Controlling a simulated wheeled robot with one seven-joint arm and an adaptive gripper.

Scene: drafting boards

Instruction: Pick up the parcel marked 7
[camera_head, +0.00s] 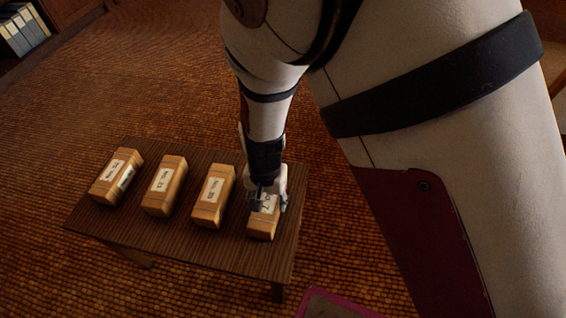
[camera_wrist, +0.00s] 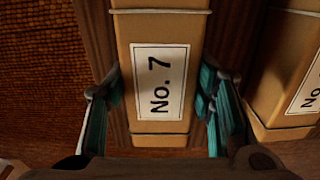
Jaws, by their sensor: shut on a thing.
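The parcel marked 7 (camera_wrist: 155,35) is a tan box with a white label reading "No. 7", seen large in the wrist view. In the head view it is the rightmost parcel (camera_head: 261,229) on the low wooden table, partly hidden by my gripper. My gripper (camera_head: 269,199) is over this parcel, with its fingers on both long sides. In the wrist view my gripper (camera_wrist: 166,105) has teal finger pads on either side of the label, shut on the parcel. I cannot tell whether the parcel is lifted off the table.
Three similar parcels stand in a row to the left: the nearest (camera_head: 213,196), a middle one (camera_head: 164,186) and a far-left one (camera_head: 116,177). One neighbour (camera_wrist: 275,65) shows at the right in the wrist view, close by. The table's bare front (camera_head: 190,245) is clear.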

